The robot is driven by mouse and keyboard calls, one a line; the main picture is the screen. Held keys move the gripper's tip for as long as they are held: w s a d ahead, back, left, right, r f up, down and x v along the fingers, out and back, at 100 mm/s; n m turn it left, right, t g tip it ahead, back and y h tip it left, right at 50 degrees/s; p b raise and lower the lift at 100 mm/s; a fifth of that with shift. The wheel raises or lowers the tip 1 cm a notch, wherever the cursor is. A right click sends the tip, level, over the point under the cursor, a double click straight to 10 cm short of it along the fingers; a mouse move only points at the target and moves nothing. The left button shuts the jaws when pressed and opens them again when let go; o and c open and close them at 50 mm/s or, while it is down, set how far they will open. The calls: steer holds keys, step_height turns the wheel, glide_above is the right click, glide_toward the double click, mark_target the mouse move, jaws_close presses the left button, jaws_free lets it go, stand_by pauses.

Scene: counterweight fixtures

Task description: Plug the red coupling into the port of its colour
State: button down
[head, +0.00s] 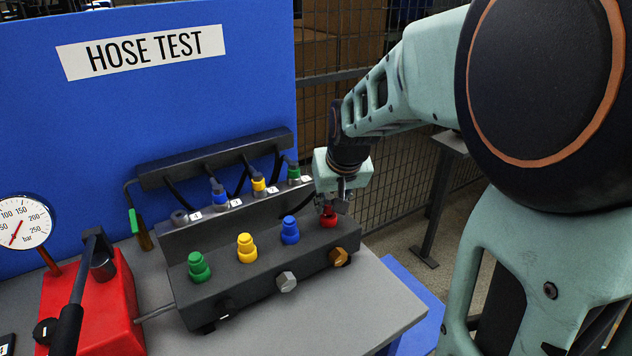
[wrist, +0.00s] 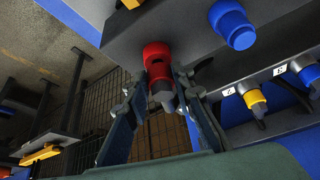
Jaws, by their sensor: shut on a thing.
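The red port (head: 328,219) is at the right end of the dark manifold block (head: 262,262), beside the blue port (head: 290,231). My gripper (head: 332,200) is directly above it, pointing down. In the wrist view my gripper (wrist: 172,97) is shut on the red coupling (wrist: 160,72), whose grey end (wrist: 166,96) shows between the fingers. The coupling lines up with the red port (wrist: 155,49) and appears to meet it. I cannot tell how deeply it sits. In the head view the fingers largely hide the coupling.
Yellow (head: 246,248) and green (head: 199,267) ports stand farther left on the block. Behind, a rack holds blue (head: 218,193), yellow (head: 258,184) and green (head: 293,173) couplings with hoses; its leftmost holder (head: 179,217) looks empty. A red pump (head: 110,305) and gauge (head: 20,222) stand left.

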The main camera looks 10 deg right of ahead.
steer(key=shift+f, duration=0.15)
steer(key=shift+f+b, duration=0.5)
steer(key=shift+b, duration=0.1)
steer(key=shift+f, duration=0.2)
stand_by(0.6)
steer(key=c, duration=1.6)
jaws_free()
steer(key=shift+s+r, duration=0.2)
steer(key=shift+r, duration=0.45)
steer(key=p+v, duration=0.5)
steer(key=v, duration=0.3)
steer(key=shift+s+r, duration=0.25)
steer(key=shift+r, duration=0.1)
